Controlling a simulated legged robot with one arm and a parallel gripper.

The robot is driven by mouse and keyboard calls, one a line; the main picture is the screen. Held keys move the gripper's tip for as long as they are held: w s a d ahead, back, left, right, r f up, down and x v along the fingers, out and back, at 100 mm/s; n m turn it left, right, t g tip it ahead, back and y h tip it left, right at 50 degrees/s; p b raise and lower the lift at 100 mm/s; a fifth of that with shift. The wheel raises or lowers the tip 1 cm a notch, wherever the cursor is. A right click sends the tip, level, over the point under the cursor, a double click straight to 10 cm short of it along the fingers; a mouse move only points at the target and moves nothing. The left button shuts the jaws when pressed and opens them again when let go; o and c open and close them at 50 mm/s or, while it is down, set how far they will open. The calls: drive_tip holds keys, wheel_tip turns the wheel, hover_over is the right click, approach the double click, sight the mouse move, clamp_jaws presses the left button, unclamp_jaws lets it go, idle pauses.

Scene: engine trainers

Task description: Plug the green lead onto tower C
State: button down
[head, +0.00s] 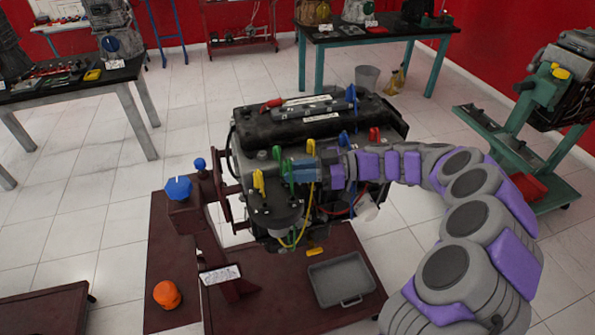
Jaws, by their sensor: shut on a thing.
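The green lead (290,183) is at the front top of the engine (240,165) in the head view, with its green boot upright at the fingertips. My gripper (287,168) reaches in from the right and is shut on the green lead. Its fingers and arm hide part of the engine top behind them. I cannot read any tower letter, so I cannot tell which one is tower C, nor whether the lead touches a tower.
Yellow boots (259,182), blue boots (351,95) and a red boot (374,135) stand close around. A yellow wire (304,222) hangs at the front. A grey tray (340,280) and an orange object (167,294) lie on the stand's base.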

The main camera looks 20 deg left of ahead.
drive_tip(key=shift+s+a+f+b, duration=0.1)
drive_tip(key=shift+f+b, duration=0.4)
drive_tip(key=shift+b, duration=0.15)
